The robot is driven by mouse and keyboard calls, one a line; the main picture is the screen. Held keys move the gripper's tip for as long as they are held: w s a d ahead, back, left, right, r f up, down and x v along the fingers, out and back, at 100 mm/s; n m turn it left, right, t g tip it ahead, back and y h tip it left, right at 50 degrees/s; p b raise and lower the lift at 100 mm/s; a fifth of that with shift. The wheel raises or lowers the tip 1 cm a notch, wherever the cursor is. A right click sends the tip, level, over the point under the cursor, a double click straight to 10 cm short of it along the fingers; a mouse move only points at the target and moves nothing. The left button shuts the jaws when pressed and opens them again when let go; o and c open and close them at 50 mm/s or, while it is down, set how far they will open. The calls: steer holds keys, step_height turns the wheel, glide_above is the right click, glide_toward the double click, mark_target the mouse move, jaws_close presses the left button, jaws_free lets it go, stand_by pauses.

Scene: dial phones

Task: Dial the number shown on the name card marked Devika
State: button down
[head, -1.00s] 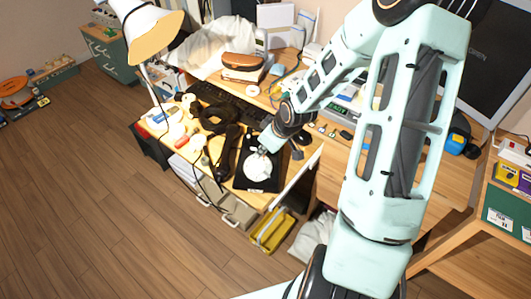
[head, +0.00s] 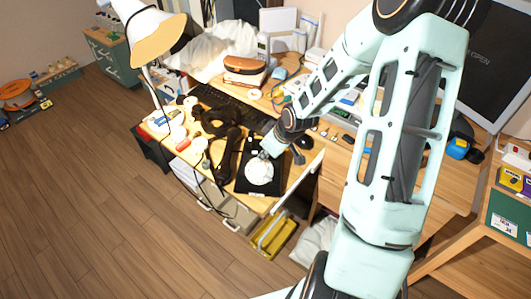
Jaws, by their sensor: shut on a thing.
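A black phone (head: 258,186) with a round white dial (head: 259,173) sits near the front edge of the wooden desk. A dark handset (head: 228,157) appears to lie to its left. My gripper (head: 265,156) is at the far edge of the dial, pointing down at it. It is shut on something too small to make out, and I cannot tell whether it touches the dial. The dial's numbers are unreadable. No card marked Devika can be made out in this view.
A black keyboard (head: 232,107), a dark coiled object (head: 213,119) and a white lamp (head: 158,40) crowd the desk around the phone. A yellow crate (head: 273,237) stands below the desk edge. Open floor is at left.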

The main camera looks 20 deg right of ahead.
steer(key=shift+w+f, duration=0.2)
steer(key=shift+f, duration=0.25)
stand_by(0.5)
steer(key=shift+s+d, duration=0.1)
steer(key=shift+s+d+f, duration=0.15)
steer(key=shift+s+d, duration=0.1)
steer(key=shift+s, duration=0.25)
steer(key=shift+s+d+f, duration=0.15)
steer(key=shift+s+f, duration=0.1)
steer(key=shift+s, duration=0.3)
stand_by(0.4)
